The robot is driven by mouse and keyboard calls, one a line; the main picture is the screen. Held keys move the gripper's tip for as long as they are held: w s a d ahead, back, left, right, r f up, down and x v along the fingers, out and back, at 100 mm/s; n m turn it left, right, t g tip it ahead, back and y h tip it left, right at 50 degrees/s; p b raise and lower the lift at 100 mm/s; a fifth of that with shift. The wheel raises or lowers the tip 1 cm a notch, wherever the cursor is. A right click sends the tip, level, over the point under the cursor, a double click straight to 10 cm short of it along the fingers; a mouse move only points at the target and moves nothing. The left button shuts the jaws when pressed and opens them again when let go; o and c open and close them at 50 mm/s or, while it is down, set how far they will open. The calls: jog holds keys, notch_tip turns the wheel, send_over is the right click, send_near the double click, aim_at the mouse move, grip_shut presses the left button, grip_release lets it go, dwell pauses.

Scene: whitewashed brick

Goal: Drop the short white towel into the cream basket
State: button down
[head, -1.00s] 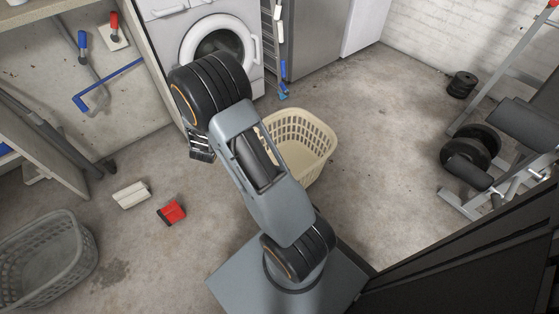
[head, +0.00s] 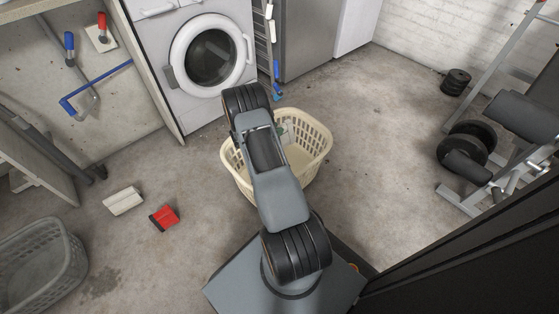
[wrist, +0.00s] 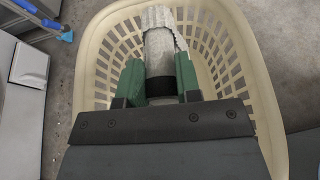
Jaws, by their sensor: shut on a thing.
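The cream basket (head: 318,158) stands on the floor in front of the washing machine, partly hidden by my arm in the head view. In the wrist view the basket's rim (wrist: 87,62) surrounds my gripper from above. My gripper (wrist: 160,78) has green fingers shut on the short white towel (wrist: 161,40), a whitish, ribbed roll that sticks out past the fingertips. The towel is over the basket's opening, toward its far wall in the wrist view. Its height above the basket floor I cannot tell. In the head view the towel is largely hidden by my arm.
A white block-like item (head: 123,201) and a red item (head: 164,217) lie on the floor at left. A grey basket (head: 40,262) is at far left. The washing machine (head: 208,60) stands behind. Weights and a bench (head: 480,150) are at right.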

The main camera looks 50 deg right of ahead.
notch_tip(320, 180, down, 5)
jog(key=b, duration=0.3)
jog(key=c, duration=0.7)
grip_release()
jog(key=shift+c, duration=0.2)
jog(key=p+v, duration=0.5)
jog(key=v, duration=0.9)
